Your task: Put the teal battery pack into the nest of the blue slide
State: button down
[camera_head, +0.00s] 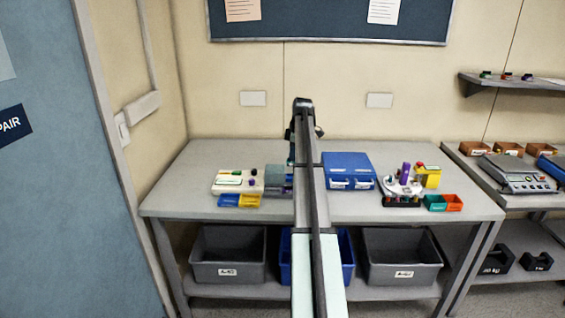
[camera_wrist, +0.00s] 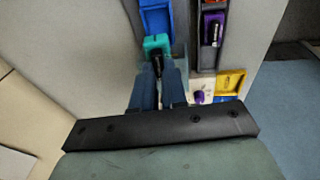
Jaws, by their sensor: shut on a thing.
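In the wrist view, the teal battery pack (camera_wrist: 157,43) is at the tips of my gripper (camera_wrist: 159,72). The fingers are shut on a dark, narrow part of it. The blue slide (camera_wrist: 156,16) lies just beyond the pack, cut off by the top edge of the view. The pack overlaps the slide's near end in the picture. I cannot tell whether it touches the slide or is above it, and its underside is hidden. In the head view, my arm covers the pack and the blue slide.
A dark grey slide holding a purple pack (camera_wrist: 212,30) lies to the right in the wrist view. A white pump (camera_head: 230,182) stands behind a yellow and blue tray (camera_head: 239,201). A blue case (camera_head: 348,164) stands right of my arm. The bench's left part is clear.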

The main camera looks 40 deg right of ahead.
jog(key=shift+d, duration=0.45)
jog(key=shift+f, duration=2.35)
jog(key=shift+f, duration=1.05)
jog(key=c, duration=1.5)
grip_release()
jog(key=shift+r, duration=0.2)
jog(key=shift+r, duration=0.9)
jog(key=shift+o, duration=0.4)
jog(key=o, duration=0.5)
